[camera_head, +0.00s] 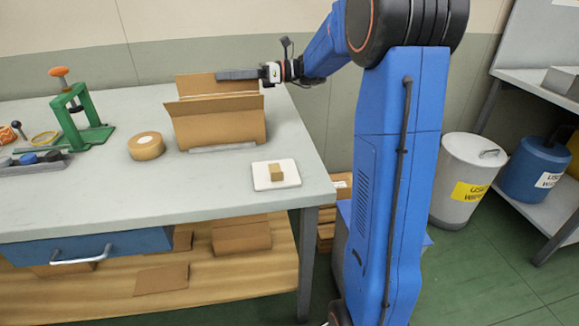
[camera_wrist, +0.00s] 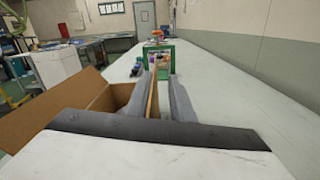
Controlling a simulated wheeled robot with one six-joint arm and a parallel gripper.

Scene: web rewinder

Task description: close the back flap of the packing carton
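The brown packing carton (camera_head: 220,131) stands on the grey bench, open at the top. Its back flap (camera_head: 196,86) stands up along the far side. My gripper (camera_head: 226,75) reaches in from the right at the top of that flap. In the wrist view the back flap (camera_wrist: 153,100) runs edge-on between the two fingers of my gripper (camera_wrist: 160,82). The fingers are apart, with a gap showing on the flap's right side. The front flap (camera_wrist: 45,92) leans outward at the left of the wrist view. The carton's inside is mostly hidden.
A tape roll (camera_head: 146,146) sits left of the carton. A white pad (camera_head: 264,182) with a small tan block (camera_head: 276,172) lies in front. A green press (camera_head: 78,117) and a grey tray (camera_head: 32,164) stand farther left. The wall is close behind the bench.

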